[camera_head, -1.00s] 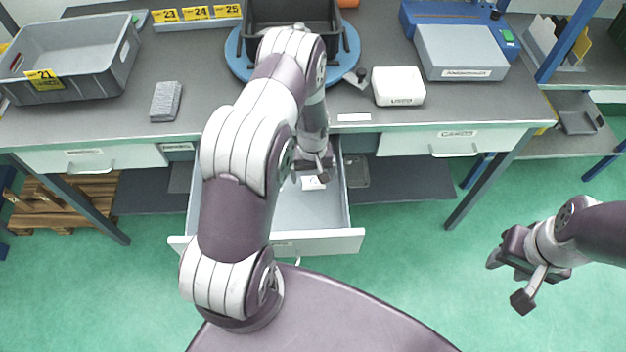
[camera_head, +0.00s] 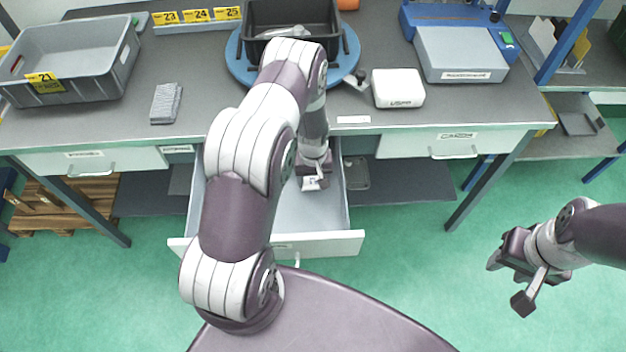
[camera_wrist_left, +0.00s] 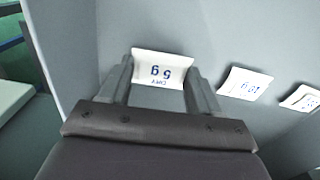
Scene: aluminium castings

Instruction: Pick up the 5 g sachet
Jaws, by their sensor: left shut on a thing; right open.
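The 5 g sachet (camera_wrist_left: 163,68) is a small white packet with blue print, in the left wrist view between the fingertips of my left gripper (camera_wrist_left: 160,82). The gripper is shut on it. In the head view my left gripper (camera_head: 314,178) is inside the open drawer (camera_head: 303,244), with a bit of white at its tip. Whether the sachet touches the drawer floor I cannot tell. My right gripper (camera_head: 511,278) is open and empty over the green floor at the right.
Two more white sachets lie in the drawer, one marked 10 g (camera_wrist_left: 244,84) and one at the edge (camera_wrist_left: 300,98). The drawer walls surround my left gripper. On the bench stand a grey crate (camera_head: 128,62), a black bin (camera_head: 330,18) on a blue disc and a white box (camera_head: 398,88).

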